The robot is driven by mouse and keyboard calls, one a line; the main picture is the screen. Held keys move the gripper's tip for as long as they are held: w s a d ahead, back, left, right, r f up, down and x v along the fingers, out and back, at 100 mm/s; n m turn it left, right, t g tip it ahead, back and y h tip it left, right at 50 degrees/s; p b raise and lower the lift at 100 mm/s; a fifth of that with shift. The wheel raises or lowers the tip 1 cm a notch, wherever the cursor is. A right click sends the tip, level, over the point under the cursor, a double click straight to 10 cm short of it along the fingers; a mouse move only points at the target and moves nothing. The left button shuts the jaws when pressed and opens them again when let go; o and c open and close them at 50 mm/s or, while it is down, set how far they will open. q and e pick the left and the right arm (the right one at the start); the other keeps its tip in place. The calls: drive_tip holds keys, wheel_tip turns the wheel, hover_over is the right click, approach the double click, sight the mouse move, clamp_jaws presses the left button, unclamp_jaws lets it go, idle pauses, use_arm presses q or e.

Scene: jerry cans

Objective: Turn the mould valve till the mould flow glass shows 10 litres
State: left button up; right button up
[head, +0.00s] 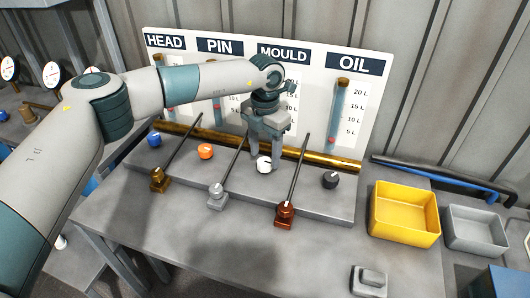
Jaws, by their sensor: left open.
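The mould panel label (284,53) heads the third column of the white board. The mould flow glass below it is mostly hidden behind my left arm and gripper, so its level cannot be read. A white knob (264,166), which lines up with that column, sits on the grey bench ledge. My left gripper (265,155) points down directly over the white knob. Its fingers are open, one on each side of the knob's top; whether they touch it I cannot tell. My right gripper is not in view.
Other knobs are blue (154,139), orange (206,151) and black (330,180). A yellow bin (405,236) and grey bin (474,241) stand right. The oil glass (337,115) is visible.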

use_arm(q)
drive_tip(key=shift+f, duration=0.7)
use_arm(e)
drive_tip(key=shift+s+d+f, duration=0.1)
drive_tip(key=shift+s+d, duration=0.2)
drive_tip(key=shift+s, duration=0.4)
use_arm(q)
drive_tip(key=c, duration=1.1)
drive_tip(key=shift+o, duration=0.2)
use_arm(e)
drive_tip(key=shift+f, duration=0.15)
use_arm(q)
drive_tip(key=shift+f+b, duration=0.1)
drive_tip(key=shift+b, duration=0.2)
drive_tip(key=m+b, duration=0.3)
drive_tip(key=shift+f+b, duration=0.15)
drive_tip(key=shift+b, duration=0.2)
drive_tip(key=shift+m+b, duration=0.4)
drive_tip(key=shift+r+m, duration=0.3)
drive_tip(key=shift+m, duration=0.1)
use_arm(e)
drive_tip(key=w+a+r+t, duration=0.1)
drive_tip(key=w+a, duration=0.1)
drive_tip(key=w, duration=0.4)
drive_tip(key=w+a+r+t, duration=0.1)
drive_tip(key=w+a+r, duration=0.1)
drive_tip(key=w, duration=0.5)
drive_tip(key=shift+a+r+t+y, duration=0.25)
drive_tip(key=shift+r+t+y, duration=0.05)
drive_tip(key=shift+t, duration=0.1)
